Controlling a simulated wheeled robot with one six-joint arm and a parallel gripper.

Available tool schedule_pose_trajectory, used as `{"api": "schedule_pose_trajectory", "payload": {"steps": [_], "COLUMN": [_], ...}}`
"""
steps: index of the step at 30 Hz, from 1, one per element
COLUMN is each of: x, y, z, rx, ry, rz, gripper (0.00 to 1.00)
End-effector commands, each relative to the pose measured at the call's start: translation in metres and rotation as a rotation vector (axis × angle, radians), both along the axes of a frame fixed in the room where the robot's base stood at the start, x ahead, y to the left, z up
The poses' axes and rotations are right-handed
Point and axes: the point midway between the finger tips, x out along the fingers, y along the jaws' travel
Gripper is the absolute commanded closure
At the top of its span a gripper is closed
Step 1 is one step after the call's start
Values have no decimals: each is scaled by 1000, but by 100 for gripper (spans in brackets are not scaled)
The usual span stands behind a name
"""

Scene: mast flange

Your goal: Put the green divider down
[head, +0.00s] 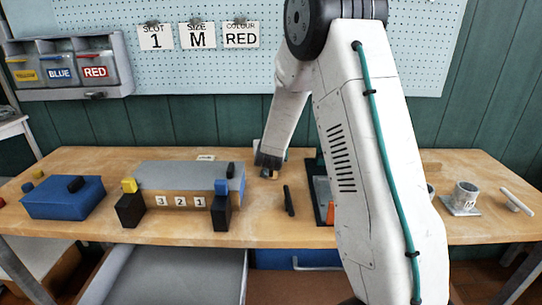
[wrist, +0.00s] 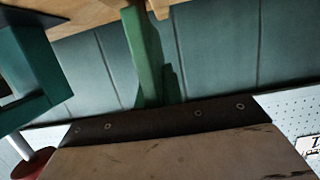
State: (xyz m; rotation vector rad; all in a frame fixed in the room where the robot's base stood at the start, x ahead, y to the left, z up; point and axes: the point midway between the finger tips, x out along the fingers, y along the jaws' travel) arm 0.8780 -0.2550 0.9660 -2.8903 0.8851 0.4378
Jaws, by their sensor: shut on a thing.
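My gripper (head: 268,163) is low over the middle of the workbench, beside the right end of the grey-topped block, and points down. It is shut. In the wrist view a long green bar, which looks like the green divider (wrist: 147,55), runs out from behind the dark bolted edge of my gripper mount towards the wooden bench top. The fingertips are not clear there. In the head view I cannot make out the divider at the gripper. Whether its far end touches the bench I cannot tell.
A blue block (head: 62,200) stands at the left, and a grey-topped block (head: 190,178) with number labels stands left of my gripper. A black bar (head: 288,200) lies nearby. A dark tray (head: 319,190) is partly behind my arm. A grey cup (head: 466,196) stands at right.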

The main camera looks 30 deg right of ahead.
Motion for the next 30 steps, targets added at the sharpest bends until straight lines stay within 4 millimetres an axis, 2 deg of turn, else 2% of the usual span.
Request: {"api": "schedule_pose_trajectory", "payload": {"steps": [9,21,22,24,30], "x": [0,0,0,0,0], "y": [0,0,0,0,0], "z": [-43,-48,-47,-47,-47], "rx": [1,0,0,1,0], "ry": [1,0,0,-1,0], "rz": [0,0,0,0,0], "gripper": [100,100,86,69,69]}}
